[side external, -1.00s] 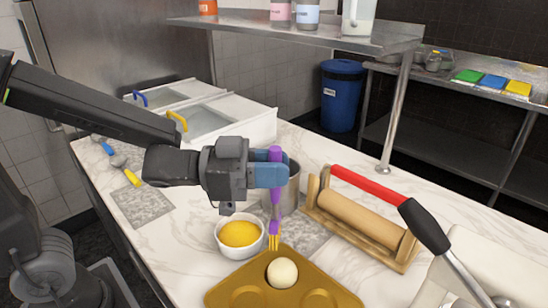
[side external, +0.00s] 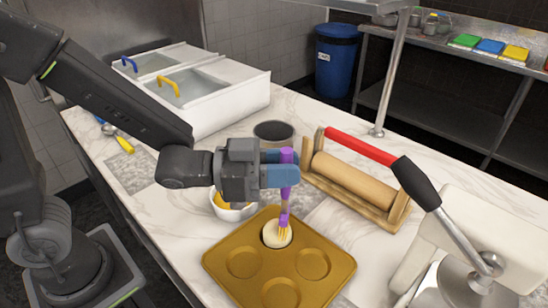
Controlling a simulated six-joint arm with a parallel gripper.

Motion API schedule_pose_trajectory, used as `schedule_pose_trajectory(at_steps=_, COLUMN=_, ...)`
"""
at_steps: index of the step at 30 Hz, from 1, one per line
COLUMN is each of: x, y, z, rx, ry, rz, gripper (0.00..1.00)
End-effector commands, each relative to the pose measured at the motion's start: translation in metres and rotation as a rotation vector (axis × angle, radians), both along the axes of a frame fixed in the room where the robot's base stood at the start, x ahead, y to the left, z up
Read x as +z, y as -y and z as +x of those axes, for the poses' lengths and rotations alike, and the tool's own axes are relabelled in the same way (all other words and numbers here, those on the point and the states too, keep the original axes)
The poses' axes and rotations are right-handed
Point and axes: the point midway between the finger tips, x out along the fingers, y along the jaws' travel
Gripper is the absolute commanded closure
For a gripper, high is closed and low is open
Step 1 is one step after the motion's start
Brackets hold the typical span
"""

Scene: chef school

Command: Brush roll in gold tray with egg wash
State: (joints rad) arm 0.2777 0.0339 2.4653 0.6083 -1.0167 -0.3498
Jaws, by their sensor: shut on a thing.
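My gripper (side external: 282,170) is shut on the purple handle of a brush (side external: 286,195) and holds it upright, bristles down. The yellow bristles are at the pale round roll (side external: 276,236), at its right side as seen here; they look to be touching it. The roll sits in the back cup of the gold tray (side external: 226,249); the tray's other visible cups are empty. A white bowl (side external: 236,213) of yellow egg wash stands just behind the tray, partly hidden by my gripper.
A metal pot (side external: 273,131) stands behind my gripper. A rolling pin in a wooden stand (side external: 350,186) is to the right, near a red-and-black handle (side external: 362,149). White bins (side external: 215,105) stand at the back left. Open marble counter lies left of the bowl.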

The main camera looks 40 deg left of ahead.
Motion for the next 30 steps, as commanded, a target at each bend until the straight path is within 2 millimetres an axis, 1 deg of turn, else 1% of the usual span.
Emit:
schedule_pose_trajectory(at_steps=1, x=0.000, y=-0.001, z=0.007, rx=0.004, ry=0.001, rz=-0.001, gripper=0.99)
schedule_pose_trajectory(at_steps=3, x=-0.001, y=-0.002, z=0.014, rx=0.004, ry=-0.001, rz=-0.001, gripper=0.99)
schedule_pose_trajectory(at_steps=14, x=-0.001, y=-0.036, z=0.013, rx=0.007, ry=0.002, rz=-0.001, gripper=0.99)
schedule_pose_trajectory(at_steps=15, x=-0.001, y=-0.035, z=0.012, rx=0.003, ry=0.001, rz=0.000, gripper=0.99)
schedule_pose_trajectory(at_steps=18, x=-0.001, y=-0.023, z=0.009, rx=-0.002, ry=0.000, rz=-0.001, gripper=0.99)
schedule_pose_trajectory(at_steps=26, x=-0.001, y=0.000, z=0.004, rx=-0.001, ry=0.000, rz=-0.001, gripper=0.99)
schedule_pose_trajectory(at_steps=28, x=0.005, y=-0.001, z=0.005, rx=0.001, ry=0.004, rz=-0.002, gripper=0.99)
schedule_pose_trajectory(at_steps=30, x=0.022, y=-0.002, z=0.005, rx=0.003, ry=0.011, rz=-0.002, gripper=0.99)
